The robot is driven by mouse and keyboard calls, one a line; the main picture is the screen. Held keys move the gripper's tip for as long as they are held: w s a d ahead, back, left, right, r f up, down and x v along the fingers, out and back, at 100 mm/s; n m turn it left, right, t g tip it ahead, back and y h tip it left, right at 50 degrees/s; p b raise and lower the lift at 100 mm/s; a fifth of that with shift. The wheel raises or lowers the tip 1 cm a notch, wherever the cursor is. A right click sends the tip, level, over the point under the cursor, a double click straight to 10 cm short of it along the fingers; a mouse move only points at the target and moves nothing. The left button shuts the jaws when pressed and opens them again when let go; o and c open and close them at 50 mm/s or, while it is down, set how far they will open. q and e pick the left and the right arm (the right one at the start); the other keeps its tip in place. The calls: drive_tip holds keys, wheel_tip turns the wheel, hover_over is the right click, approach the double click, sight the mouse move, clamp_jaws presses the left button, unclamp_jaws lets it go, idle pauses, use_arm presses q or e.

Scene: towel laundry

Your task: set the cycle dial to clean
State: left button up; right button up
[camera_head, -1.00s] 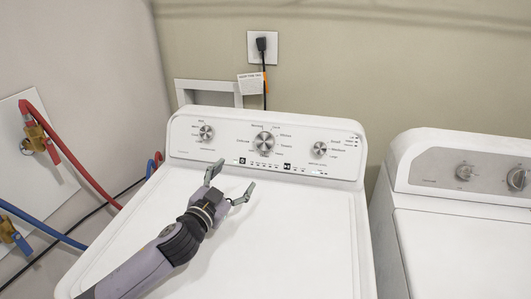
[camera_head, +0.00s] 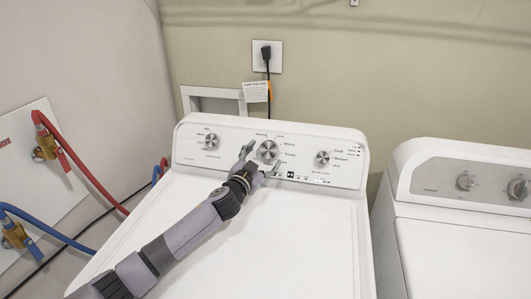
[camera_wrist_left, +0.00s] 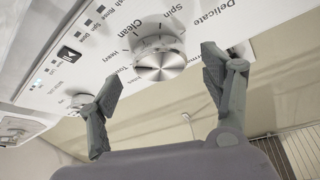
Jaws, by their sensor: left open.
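The cycle dial is the large silver middle knob (camera_head: 267,151) on the white washer's control panel. In the left wrist view the dial (camera_wrist_left: 158,62) shows large, with "Clean", "Spin" and "Delicate" printed around it. I cannot tell which label it points to. My left gripper (camera_head: 261,160) is open and empty in front of the dial. In the left wrist view its two fingers (camera_wrist_left: 160,77) stand on either side of the dial's face, with no clear contact. The gripper hides the dial's lower left edge in the head view. My right gripper is not in view.
Smaller knobs sit left (camera_head: 211,141) and right (camera_head: 322,158) of the dial on the same panel. A second white machine (camera_head: 460,240) stands at the right. Red and blue hoses (camera_head: 85,178) run at the left. The washer's lid (camera_head: 310,240) is clear apart from my arm.

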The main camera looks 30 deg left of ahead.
use_arm(q)
drive_tip(key=shift+w, duration=0.95)
drive_tip(key=shift+c, duration=0.4)
drive_tip(key=c, duration=1.1)
